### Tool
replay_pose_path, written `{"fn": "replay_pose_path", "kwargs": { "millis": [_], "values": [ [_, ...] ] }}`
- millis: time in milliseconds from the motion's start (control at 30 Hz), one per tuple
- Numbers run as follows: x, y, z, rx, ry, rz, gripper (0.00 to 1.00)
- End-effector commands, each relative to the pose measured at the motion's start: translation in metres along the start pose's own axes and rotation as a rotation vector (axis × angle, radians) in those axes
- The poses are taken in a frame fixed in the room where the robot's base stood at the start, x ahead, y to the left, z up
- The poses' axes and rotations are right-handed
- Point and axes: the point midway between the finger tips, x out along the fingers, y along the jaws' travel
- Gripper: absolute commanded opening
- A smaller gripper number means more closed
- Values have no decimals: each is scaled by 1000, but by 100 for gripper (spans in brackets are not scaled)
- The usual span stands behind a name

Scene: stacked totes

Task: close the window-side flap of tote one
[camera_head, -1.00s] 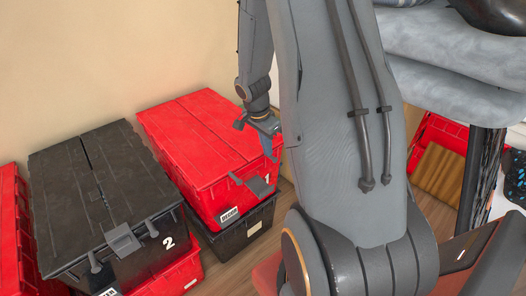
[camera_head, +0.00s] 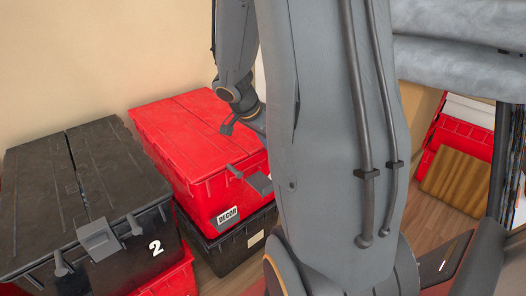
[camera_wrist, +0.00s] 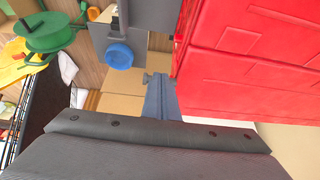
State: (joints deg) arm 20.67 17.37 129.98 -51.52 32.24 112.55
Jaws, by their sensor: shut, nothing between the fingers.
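Tote one is the red tote (camera_head: 195,150) with a DECOR label, at the centre left of the head view. Its ribbed top lies flat as far as it shows, with a seam running along it; its right end is hidden behind my arm. My gripper (camera_head: 243,122) is over the right part of this lid, largely hidden by my arm. In the wrist view my gripper (camera_wrist: 161,100) is shut and empty, its blue-grey fingers just left of a ribbed red tote surface (camera_wrist: 250,60). I cannot tell whether they touch.
A black-lidded tote (camera_head: 85,200) marked 2 stands to the left. A black tote (camera_head: 232,247) is under tote one. A cream wall is behind. Grey shelving padding (camera_head: 460,70) and a red crate (camera_head: 465,135) are at the right. A green reel (camera_wrist: 45,35) shows in the wrist view.

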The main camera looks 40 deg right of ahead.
Motion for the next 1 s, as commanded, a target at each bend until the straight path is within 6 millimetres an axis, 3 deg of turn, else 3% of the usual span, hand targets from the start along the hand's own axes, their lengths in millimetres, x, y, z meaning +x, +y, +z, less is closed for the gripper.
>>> {"fn": "replay_pose_path", "kwargs": {
  "millis": [33,300,833,1000],
  "values": [
    [15,5,12,-1,-14,14,0],
    [22,6,10,5,0,22,0],
    [31,2,11,1,-2,32,0],
    [22,0,4,2,1,28,0]
  ]
}}
